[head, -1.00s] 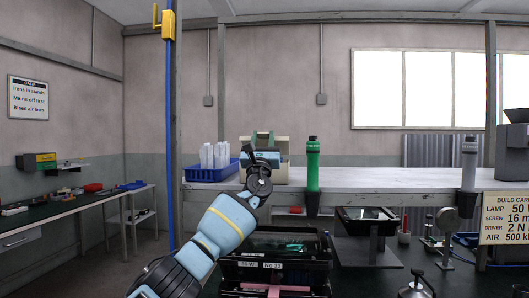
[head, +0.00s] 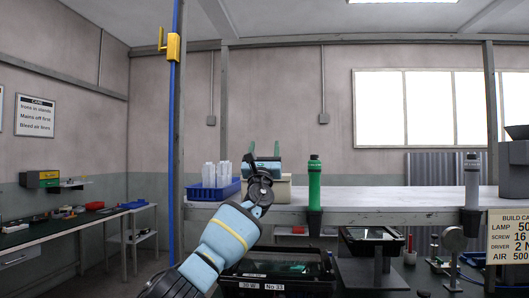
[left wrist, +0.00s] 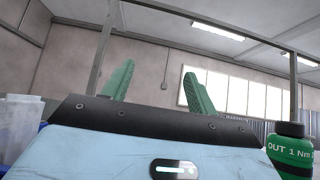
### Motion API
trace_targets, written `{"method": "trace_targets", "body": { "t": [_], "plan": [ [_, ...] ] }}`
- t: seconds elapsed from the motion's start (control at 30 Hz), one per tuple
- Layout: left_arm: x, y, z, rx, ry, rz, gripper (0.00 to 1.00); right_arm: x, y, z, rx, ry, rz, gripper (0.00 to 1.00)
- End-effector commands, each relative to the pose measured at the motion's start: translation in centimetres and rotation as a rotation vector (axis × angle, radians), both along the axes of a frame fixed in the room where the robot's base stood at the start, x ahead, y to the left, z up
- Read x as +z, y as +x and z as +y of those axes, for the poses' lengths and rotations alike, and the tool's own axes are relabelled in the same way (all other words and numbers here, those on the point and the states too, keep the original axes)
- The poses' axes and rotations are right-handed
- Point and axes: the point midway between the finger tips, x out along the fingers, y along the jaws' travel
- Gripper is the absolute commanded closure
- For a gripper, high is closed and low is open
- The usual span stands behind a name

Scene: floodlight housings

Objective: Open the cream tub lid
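The cream tub (head: 284,190) stands on the shelf in the head view. Its right side shows beside my left arm, and its left part is hidden behind the arm. I cannot tell from here how its lid lies. My left gripper (head: 264,150) is above the tub, with its green fingers pointing up and apart. It is open and empty. In the left wrist view its fingers (left wrist: 160,88) stand wide apart with only wall and window behind them. The tub does not show in that view. My right gripper is not in view.
A blue tray (head: 214,192) of white bottles stands just left of the tub. A green tool (head: 314,185) stands upright at the shelf's front edge to its right, and a grey one (head: 472,182) further right. The shelf (head: 395,198) is clear between them.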

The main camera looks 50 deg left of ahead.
Motion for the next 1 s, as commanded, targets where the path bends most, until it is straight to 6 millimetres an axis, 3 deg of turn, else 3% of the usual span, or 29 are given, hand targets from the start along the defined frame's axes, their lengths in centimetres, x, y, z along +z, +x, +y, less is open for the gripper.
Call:
{"method": "trace_targets", "body": {
  "t": [0.37,1.0],
  "plan": [
    [-0.8,0.0,-0.1,-0.001,-0.001,0.007,0.42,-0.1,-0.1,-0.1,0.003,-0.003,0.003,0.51],
    [-5.1,-3.4,-3.0,0.000,0.001,0.006,0.42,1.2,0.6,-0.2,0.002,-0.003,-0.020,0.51]
  ]
}}
